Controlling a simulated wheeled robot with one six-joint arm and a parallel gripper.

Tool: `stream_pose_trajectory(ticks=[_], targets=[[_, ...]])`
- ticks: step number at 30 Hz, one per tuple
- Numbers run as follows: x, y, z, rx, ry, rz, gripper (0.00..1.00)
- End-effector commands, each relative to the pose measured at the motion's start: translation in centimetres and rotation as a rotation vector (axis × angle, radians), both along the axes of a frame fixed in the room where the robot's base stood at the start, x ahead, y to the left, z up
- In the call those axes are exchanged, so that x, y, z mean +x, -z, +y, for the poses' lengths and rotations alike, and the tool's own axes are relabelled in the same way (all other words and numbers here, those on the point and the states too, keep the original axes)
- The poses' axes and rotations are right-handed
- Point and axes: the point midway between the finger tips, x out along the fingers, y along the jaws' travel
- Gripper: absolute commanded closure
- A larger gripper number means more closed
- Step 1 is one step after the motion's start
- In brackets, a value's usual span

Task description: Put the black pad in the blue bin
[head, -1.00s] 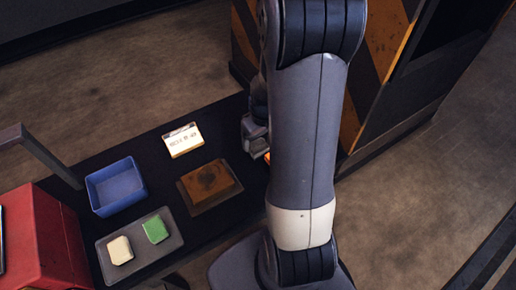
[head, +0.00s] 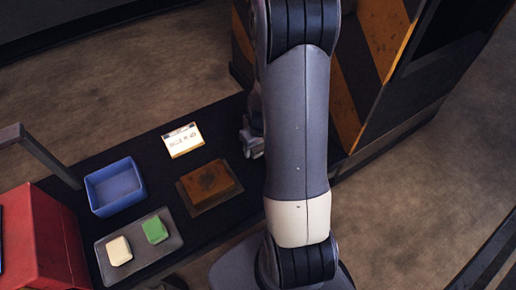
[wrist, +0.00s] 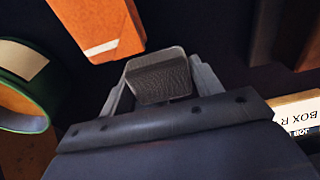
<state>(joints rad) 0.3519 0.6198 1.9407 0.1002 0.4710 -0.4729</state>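The black pad (wrist: 158,78), dark and textured, sits between the two fingers of my gripper (wrist: 160,80) in the wrist view. The fingers lie along its left and right sides and look shut on it. In the head view my gripper (head: 252,140) shows only partly at the left edge of my arm, over the far right part of the dark table, and the pad cannot be made out there. The blue bin (head: 93,197) stands open on the table at the left, well apart from my gripper. It looks empty.
A grey tray (head: 147,257) holds a white and a green pad in front of the bin. A brown block (head: 208,180) and a label card (head: 183,140) lie between bin and gripper. A red box (head: 40,240) stands left. The wrist view shows an orange box (wrist: 100,25) and green roll (wrist: 45,85).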

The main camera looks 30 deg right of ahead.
Motion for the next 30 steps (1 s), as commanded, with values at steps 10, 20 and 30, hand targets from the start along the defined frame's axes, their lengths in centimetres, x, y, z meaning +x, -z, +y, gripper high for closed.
stream_pose_trajectory(ticks=[10, 20, 30], targets=[[0.0, 0.0, 0.0, 0.0, 0.0, 0.0, 0.68], [0.0, -0.7, 0.0, -0.001, 0.0, -0.002, 0.74], [0.2, -6.6, -0.1, -0.002, 0.0, -0.007, 0.74]])
